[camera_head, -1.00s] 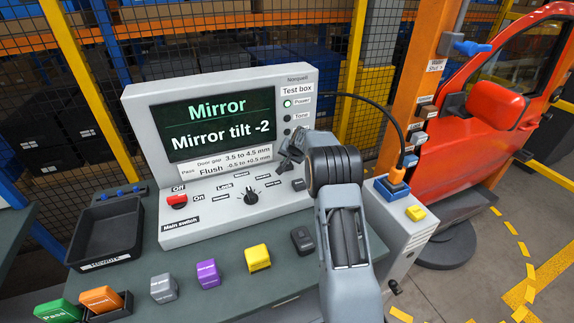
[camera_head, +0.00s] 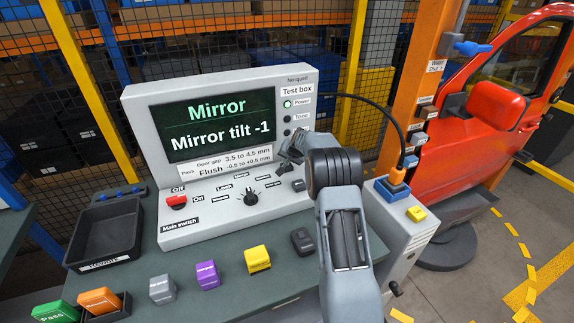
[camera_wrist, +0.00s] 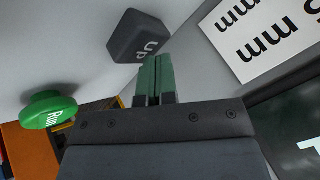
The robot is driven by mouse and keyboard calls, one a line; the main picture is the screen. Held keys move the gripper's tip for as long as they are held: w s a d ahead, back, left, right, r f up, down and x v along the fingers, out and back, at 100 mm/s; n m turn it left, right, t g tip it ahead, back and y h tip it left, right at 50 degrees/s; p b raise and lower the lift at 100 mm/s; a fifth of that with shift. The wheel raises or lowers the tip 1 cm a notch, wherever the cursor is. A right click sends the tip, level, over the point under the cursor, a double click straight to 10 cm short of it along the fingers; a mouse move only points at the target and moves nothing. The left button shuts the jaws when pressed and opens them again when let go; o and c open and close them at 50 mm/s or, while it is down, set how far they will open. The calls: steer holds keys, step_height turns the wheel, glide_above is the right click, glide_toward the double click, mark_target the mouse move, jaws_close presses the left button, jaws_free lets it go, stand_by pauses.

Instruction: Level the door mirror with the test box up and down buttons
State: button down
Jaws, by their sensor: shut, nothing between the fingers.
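The test box (camera_head: 222,84) stands on the bench, and its screen (camera_head: 215,122) reads "Mirror" and "Mirror tilt -1". My gripper (camera_head: 284,158) is shut and empty at the right of the box's sloped panel. In the wrist view its closed green fingertips (camera_wrist: 155,72) are right at the edge of the dark grey Up button (camera_wrist: 140,38); I cannot tell whether they press it. In the head view the gripper hides that button. A dark button (camera_head: 298,185) shows just below the gripper; its label is unreadable. The red door mirror (camera_head: 497,104) is on the red door (camera_head: 475,140) at right.
A green Run button (camera_wrist: 50,110) shows left of the fingers in the wrist view. A mode knob (camera_head: 251,197) and red main switch (camera_head: 177,201) sit on the panel. Coloured blocks line the bench front, with a black tray (camera_head: 104,235) at left. A black cable arches at right.

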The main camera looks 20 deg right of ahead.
steer(key=shift+r+p, duration=0.35)
steer(key=shift+r, duration=0.4)
steer(key=shift+r+p, duration=1.5)
steer(key=shift+r, duration=1)
steer(key=shift+r, duration=0.1)
step_height(320, 180, up, 9)
steer(key=p, duration=0.5)
steer(key=shift+f+p, duration=0.2)
steer(key=shift+p, duration=0.1)
stand_by(0.5)
